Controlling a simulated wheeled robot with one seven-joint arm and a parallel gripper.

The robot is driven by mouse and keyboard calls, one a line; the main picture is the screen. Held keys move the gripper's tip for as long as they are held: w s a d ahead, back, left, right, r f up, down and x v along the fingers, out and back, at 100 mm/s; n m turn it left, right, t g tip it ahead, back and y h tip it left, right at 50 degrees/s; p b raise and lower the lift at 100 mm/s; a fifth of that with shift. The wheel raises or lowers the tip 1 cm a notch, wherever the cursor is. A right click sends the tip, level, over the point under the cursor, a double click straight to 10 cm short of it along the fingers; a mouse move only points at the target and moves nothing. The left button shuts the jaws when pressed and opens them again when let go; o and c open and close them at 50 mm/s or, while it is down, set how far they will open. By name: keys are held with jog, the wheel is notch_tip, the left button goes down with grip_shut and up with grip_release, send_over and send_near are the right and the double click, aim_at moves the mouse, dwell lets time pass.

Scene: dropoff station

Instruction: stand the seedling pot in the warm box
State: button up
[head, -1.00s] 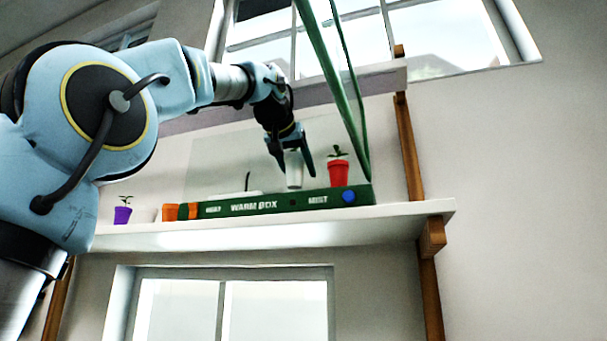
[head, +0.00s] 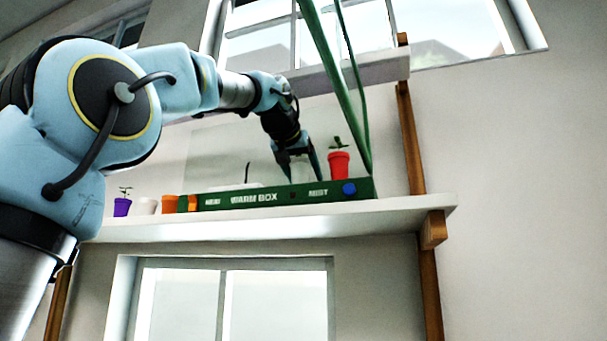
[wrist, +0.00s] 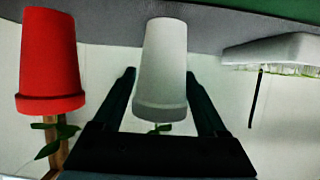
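The seedling pot is a pale grey-white pot (wrist: 162,65) with a small green sprout (wrist: 160,128). It shows in the wrist view, upside down in the picture, with its base by the grey floor; whether it touches the floor I cannot tell. My gripper (wrist: 162,78) has a dark finger close along each side of the pot and appears shut on it. The box's lid (head: 336,80) is raised.
A red pot (head: 338,166) with a seedling stands in the box, right of my gripper; it is at left in the wrist view (wrist: 48,60). A white tray (wrist: 275,48) lies on the other side. Purple (head: 122,207), white (head: 146,206) and orange (head: 170,204) pots stand on the shelf (head: 400,215).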

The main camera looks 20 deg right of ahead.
jog(key=shift+o, duration=1.2)
jog(key=shift+r, duration=0.15)
jog(key=b+v, duration=0.2)
jog(key=v, duration=1)
jog(key=shift+b, duration=0.35)
jog(key=shift+a, duration=0.1)
